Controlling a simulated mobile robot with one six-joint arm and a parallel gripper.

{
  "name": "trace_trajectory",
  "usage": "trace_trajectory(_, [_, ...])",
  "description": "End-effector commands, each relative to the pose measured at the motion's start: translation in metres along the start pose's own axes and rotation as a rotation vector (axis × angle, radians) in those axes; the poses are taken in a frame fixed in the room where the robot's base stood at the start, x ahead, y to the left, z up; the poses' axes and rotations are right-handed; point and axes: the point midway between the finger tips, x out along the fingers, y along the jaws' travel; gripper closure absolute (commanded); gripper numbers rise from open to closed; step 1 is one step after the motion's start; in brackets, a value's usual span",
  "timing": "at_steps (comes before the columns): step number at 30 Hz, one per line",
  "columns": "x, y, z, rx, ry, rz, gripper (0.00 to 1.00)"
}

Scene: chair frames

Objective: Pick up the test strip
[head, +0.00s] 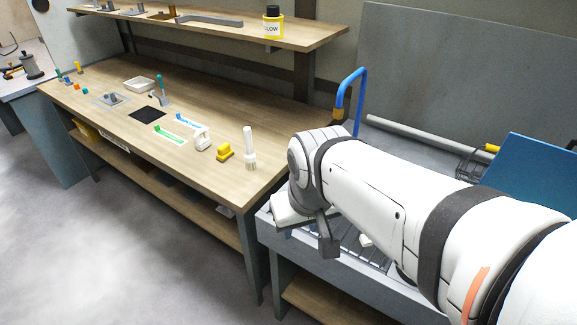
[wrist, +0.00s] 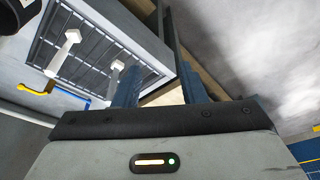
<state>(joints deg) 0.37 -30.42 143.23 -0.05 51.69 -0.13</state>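A flat green strip (head: 169,136) and a flat blue-and-white strip (head: 191,123) lie on the wooden bench (head: 215,95). I cannot tell which of them, if either, is the test strip. My gripper (wrist: 160,70) shows two dark blue fingers set well apart, with nothing seen held between them. In the head view it is low beside the front of the bench's right end, over or near the grey slatted tray (head: 283,218), and partly hidden by my arm. Neither strip can be made out in the wrist view.
White pieces (wrist: 62,55) stand in the slatted tray. A blue curved handle (head: 351,80) and a blue panel (head: 530,175) rise behind my arm.

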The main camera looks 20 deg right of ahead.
Motion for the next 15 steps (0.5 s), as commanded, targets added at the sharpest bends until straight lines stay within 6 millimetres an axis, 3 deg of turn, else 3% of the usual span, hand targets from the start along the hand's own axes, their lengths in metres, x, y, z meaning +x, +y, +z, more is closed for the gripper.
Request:
trace_trajectory(5, [0.007,0.005,-0.013,0.020,0.005,0.005,0.55])
trace_trajectory(11, [0.039,0.042,-0.064,0.110,0.035,0.030,0.55])
trace_trajectory(15, [0.072,0.074,-0.102,0.177,0.066,0.053,0.55])
